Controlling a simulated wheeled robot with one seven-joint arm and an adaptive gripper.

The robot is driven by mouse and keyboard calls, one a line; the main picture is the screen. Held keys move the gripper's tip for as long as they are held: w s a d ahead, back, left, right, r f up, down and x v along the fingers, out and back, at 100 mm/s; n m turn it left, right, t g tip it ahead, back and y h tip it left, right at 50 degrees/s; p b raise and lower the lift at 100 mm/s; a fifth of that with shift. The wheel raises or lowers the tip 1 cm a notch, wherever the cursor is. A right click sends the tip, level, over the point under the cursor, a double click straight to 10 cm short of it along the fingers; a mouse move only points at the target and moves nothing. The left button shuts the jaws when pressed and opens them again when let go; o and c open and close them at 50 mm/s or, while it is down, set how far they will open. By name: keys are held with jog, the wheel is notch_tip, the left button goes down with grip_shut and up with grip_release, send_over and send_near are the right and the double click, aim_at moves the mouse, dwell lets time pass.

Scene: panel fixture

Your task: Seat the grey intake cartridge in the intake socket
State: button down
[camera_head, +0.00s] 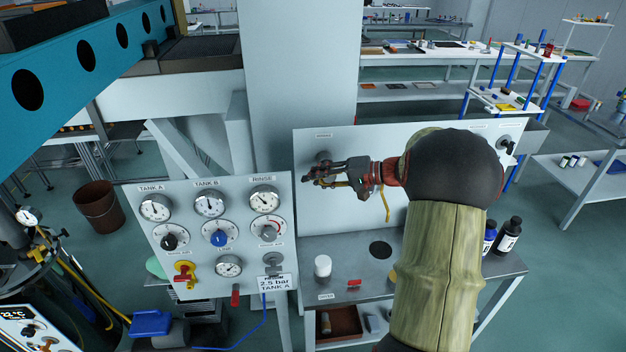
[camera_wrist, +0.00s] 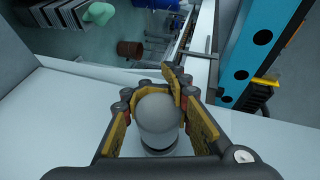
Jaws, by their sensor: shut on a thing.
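My gripper (camera_head: 312,177) is in front of the upper left part of the white upright panel (camera_head: 350,145). In the wrist view my gripper (camera_wrist: 160,92) has its yellow-padded fingers closed around the grey cartridge (camera_wrist: 158,113). The cartridge has a smooth rounded grey body with a dark band low on it. The fingers hide the contact, so how deep the cartridge sits is unclear.
A gauge panel (camera_head: 210,240) stands left of the white panel. The bench (camera_head: 430,268) below holds a white jar (camera_head: 322,266), a red piece (camera_head: 354,283) and dark bottles (camera_head: 508,236). A dark knob (camera_head: 506,145) is at the panel's right. A blue beam (camera_head: 85,60) runs upper left.

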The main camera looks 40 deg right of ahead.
jog(key=shift+w+d, duration=0.5)
jog(key=shift+w, duration=0.3)
jog(key=c, duration=1.4)
grip_release()
jog(key=v, duration=1.2)
jog(key=shift+w+d, duration=0.1)
